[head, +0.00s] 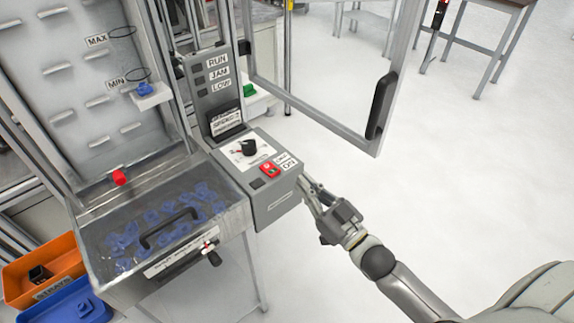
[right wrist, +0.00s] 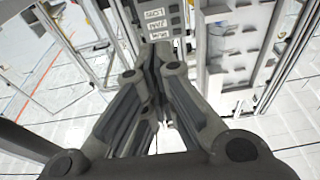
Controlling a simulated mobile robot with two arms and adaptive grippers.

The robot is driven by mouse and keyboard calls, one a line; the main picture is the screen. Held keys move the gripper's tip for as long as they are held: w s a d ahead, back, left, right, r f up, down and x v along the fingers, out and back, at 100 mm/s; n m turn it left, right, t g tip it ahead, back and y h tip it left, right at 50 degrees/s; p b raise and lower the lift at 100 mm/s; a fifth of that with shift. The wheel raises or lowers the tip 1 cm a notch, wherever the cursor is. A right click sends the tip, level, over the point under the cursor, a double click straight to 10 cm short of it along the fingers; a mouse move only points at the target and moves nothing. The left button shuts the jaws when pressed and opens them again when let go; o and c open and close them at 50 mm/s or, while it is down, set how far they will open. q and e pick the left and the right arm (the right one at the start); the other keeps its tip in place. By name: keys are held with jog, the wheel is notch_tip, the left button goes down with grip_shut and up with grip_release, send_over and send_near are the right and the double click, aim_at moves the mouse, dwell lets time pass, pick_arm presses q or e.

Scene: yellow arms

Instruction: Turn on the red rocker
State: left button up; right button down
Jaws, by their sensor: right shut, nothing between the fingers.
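The red rocker (head: 268,168) sits on the sloped top of a grey control box (head: 275,205), beside a small white label. A black rotary knob (head: 247,147) is above and left of it on the same face. My right gripper (head: 306,184) is shut and empty at the box's right side, just right of and below the rocker. Its fingertips are partly hidden by the box edge, and I cannot tell if they touch it. In the right wrist view the closed fingers (right wrist: 157,62) point toward the labelled panel; the rocker is not visible there. My left gripper is not in view.
A clear-lidded hopper (head: 110,205) with blue parts adjoins the box on the left. A panel labelled RUN, JAM, LOW (head: 212,85) rises behind it. An open framed door with a black handle (head: 381,104) stands at back right.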

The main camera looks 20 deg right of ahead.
notch_tip(320, 180, up, 2)
jog(key=r+p, duration=0.1)
jog(key=p, duration=0.2)
send_over(280, 170)
jog(key=s, duration=0.1)
jog(key=shift+s+a+f, duration=0.1)
jog(key=shift+a+f, duration=0.15)
jog(key=shift+a, duration=0.2)
jog(key=f, duration=0.3)
jog(key=shift+s, duration=0.25)
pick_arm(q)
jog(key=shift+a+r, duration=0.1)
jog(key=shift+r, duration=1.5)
pick_arm(e)
jog(key=shift+s+d+f, duration=0.1)
jog(key=shift+s+f, duration=0.05)
jog(key=shift+f, duration=0.6)
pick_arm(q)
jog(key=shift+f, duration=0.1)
